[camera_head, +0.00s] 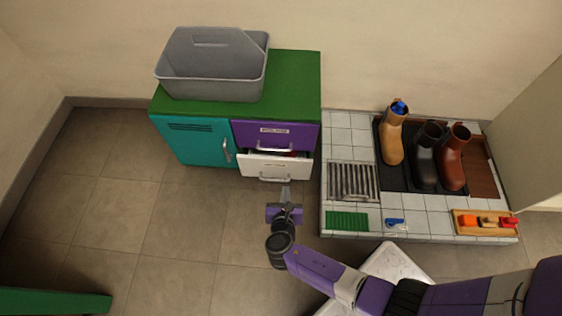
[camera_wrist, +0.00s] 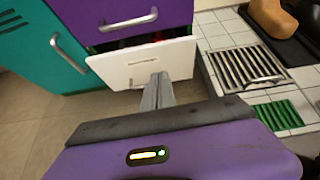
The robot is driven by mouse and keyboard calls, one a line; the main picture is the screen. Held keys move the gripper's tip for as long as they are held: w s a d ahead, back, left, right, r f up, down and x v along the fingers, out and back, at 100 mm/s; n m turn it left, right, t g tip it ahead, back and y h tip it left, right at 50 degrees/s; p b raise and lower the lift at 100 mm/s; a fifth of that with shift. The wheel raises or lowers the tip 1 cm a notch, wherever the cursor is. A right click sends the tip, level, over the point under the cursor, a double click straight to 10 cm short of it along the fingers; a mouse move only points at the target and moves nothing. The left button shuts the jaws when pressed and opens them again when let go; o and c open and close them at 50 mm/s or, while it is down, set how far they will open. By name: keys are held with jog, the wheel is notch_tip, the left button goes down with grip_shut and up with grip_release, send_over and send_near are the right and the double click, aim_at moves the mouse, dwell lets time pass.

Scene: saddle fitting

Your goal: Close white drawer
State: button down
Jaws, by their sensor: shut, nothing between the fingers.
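The white drawer (camera_head: 276,167) is the lower right drawer of a cabinet with a green top. It stands partly pulled out, with a few dark and red contents just showing over its front. Its front and metal handle also show in the wrist view (camera_wrist: 120,68). My gripper (camera_head: 286,190) is shut and empty, its fingers pointing at the drawer front from just below the handle. In the wrist view the fingertips (camera_wrist: 160,78) overlap the lower right part of the white front; I cannot tell whether they touch it.
Above is a shut purple drawer (camera_head: 275,134); left is a teal door (camera_head: 193,143). A grey bin (camera_head: 212,75) stands on the cabinet. To the right, a tiled platform (camera_head: 345,126) holds boots, a metal grate (camera_head: 352,181) and a wooden tray (camera_head: 485,231). Floor before the cabinet is clear.

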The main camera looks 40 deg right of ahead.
jog(key=shift+d, duration=0.15)
jog(key=b, duration=0.6)
send_near(288, 162)
jog(key=x, duration=0.5)
jog(key=shift+d+f, duration=0.15)
jog(key=shift+f, duration=0.15)
jog(key=shift+w+d+r, duration=0.1)
jog(key=shift+w+d, duration=0.2)
jog(key=shift+w, duration=0.05)
jog(key=shift+m, duration=0.3)
jog(key=w+d+b, duration=0.1)
jog(key=w+d, duration=0.2)
jog(key=shift+b, duration=0.3)
jog(key=shift+w+d+r, duration=0.1)
jog(key=shift+w, duration=0.05)
